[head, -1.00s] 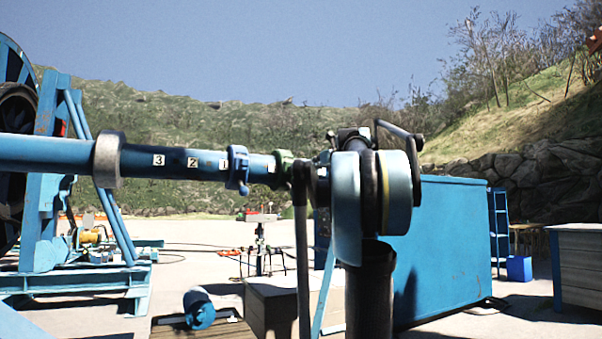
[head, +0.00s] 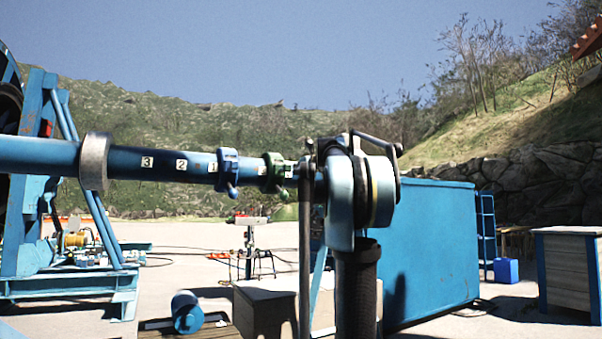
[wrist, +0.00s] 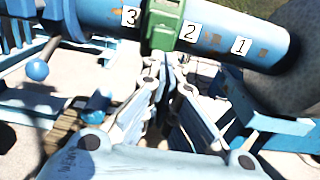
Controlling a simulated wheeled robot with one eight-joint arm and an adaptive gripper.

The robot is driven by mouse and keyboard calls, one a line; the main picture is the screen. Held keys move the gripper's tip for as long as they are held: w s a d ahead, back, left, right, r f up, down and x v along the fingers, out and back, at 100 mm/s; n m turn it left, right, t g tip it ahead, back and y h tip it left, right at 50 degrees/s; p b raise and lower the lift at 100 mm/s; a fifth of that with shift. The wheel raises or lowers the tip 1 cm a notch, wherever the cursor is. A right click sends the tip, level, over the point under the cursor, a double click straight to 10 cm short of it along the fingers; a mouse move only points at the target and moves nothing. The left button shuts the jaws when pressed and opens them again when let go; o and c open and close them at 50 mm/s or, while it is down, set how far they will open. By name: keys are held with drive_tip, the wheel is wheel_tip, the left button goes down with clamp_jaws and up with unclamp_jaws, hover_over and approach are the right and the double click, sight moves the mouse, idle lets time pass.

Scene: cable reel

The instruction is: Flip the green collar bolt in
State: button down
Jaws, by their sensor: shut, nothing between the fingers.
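The green collar (head: 274,172) sits around the numbered blue shaft (head: 120,162), right of the blue collar (head: 228,172) in the head view. A small green stub hangs below it. In the wrist view the green collar (wrist: 163,20) is at the top centre, between the 3 and 2 tags. My gripper (wrist: 164,74) is shut and empty, its fingertips just below the collar's lower edge; I cannot tell whether they touch it. In the head view my arm stands at the shaft's right end and my fingers cannot be made out. The bolt's exact position is unclear.
A grey ring (head: 95,161) circles the shaft further left. A blue ball knob (wrist: 37,70) is left of my fingers in the wrist view. A large blue container (head: 435,250) stands behind my arm. A wooden box (head: 262,300) is below the shaft.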

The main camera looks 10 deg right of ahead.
sight(289, 171)
drive_tip(key=shift+x, duration=3)
drive_tip(key=shift+w, duration=0.1)
drive_tip(key=shift+x, duration=1.65)
drive_tip(key=shift+f, duration=0.1)
drive_tip(key=shift+s+d, duration=0.15)
drive_tip(key=shift+s, duration=0.3)
drive_tip(key=v, duration=1.3)
